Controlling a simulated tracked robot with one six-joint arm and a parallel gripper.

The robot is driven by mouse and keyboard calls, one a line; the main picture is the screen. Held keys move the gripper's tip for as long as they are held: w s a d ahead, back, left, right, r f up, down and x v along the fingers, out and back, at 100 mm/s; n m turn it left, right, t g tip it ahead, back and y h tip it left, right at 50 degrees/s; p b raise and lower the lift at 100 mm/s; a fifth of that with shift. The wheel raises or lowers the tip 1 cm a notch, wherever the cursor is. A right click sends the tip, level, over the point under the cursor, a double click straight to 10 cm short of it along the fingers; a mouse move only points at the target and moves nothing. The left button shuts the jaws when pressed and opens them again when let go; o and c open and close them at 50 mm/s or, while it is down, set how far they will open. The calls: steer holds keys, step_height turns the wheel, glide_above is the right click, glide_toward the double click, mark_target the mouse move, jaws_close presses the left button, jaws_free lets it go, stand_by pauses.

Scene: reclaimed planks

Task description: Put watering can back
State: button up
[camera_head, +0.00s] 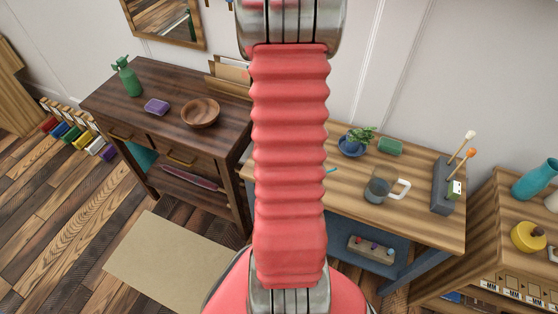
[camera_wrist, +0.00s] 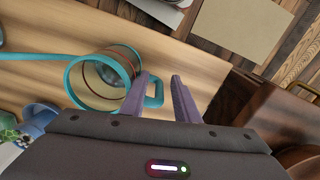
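The watering can (camera_wrist: 72,82) shows in the wrist view as a see-through body with teal rims, a long teal spout pointing left and a teal handle on its right. It is on the light wooden table (camera_wrist: 200,75). My gripper (camera_wrist: 160,80) is open, its two purple fingers apart. The teal handle shows between the fingers, with the left finger overlapping its near side; I cannot tell whether they touch. In the head view my arm hides the gripper and most of the can; a small teal tip (camera_head: 331,170) shows beside the arm.
On the light table stand a blue plant pot (camera_head: 352,146), a green box (camera_head: 390,146), a clear mug (camera_head: 377,190) and a grey holder (camera_head: 445,185).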

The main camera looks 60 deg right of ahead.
step_height(320, 180, up, 12)
stand_by(0.6)
stand_by(0.5)
steer(key=shift+w, duration=0.1)
steer(key=w+a+r+n+t, duration=0.1)
steer(key=w+a+r+n, duration=0.1)
steer(key=w+a+r, duration=0.3)
steer(key=a+r+n+h, duration=0.1)
steer(key=a+r+n, duration=0.1)
steer(key=a, duration=0.4)
steer(key=w+a+r+n+t, duration=0.1)
steer(key=w+a+r+n, duration=0.25)
steer(key=a, duration=0.25)
steer(key=s+a+r+n+t, duration=0.1)
steer(key=s+a+r+n, duration=0.1)
steer(key=a, duration=0.7)
steer(key=s+a+r+n+t+y, duration=0.1)
steer(key=a+r+n, duration=0.3)
steer(key=a, duration=0.5)
steer(key=shift+s+r+t, duration=0.2)
steer(key=shift+s+t, duration=0.4)
steer(key=shift+t, duration=0.2)
